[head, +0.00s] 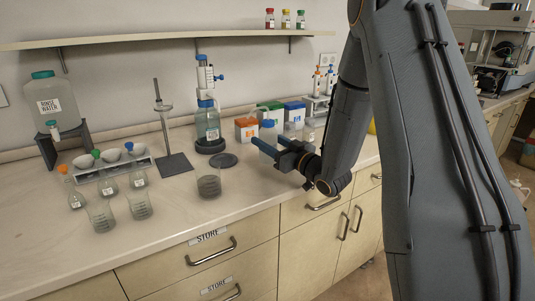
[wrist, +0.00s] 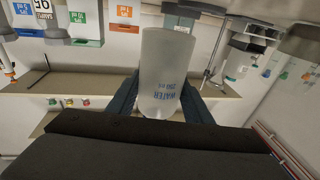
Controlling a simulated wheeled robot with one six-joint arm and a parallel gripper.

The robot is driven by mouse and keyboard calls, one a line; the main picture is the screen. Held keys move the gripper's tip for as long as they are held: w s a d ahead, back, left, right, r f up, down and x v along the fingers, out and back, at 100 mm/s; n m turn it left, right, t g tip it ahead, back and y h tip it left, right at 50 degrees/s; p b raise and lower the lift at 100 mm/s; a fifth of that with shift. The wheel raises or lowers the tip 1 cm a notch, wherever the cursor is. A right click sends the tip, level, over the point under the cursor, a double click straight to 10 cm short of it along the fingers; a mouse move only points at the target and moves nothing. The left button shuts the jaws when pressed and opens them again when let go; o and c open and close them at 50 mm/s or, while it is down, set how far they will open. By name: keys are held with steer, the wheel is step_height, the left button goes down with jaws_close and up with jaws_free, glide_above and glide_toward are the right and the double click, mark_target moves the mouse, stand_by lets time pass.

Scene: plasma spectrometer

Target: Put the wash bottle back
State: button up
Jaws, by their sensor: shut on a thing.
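The wash bottle is a pale, translucent bottle with a blue cap (head: 268,124), and it stands upright above the bench in the head view. In the wrist view, which is upside down, its frosted body (wrist: 165,65) carries blue lettering reading WATER. My gripper (head: 273,146) is shut around the bottle's body, with one blue-grey finger on each side; the fingers (wrist: 160,104) also flank it in the wrist view. The arm partly hides the bottle's lower part, so I cannot tell whether its base touches the bench. A flat dark disc (head: 223,160) lies empty on the bench to its left.
Orange, green and blue boxes (head: 270,110) stand behind my gripper. Flasks (head: 101,215) and a stand (head: 173,163) are further left.

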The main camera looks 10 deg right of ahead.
steer(key=shift+f, duration=2.05)
steer(key=shift+f, duration=0.15)
steer(key=o, duration=0.7)
steer(key=shift+c, duration=0.2)
steer(key=b+v, duration=0.2)
steer(key=v, duration=1)
steer(key=shift+r, duration=0.2)
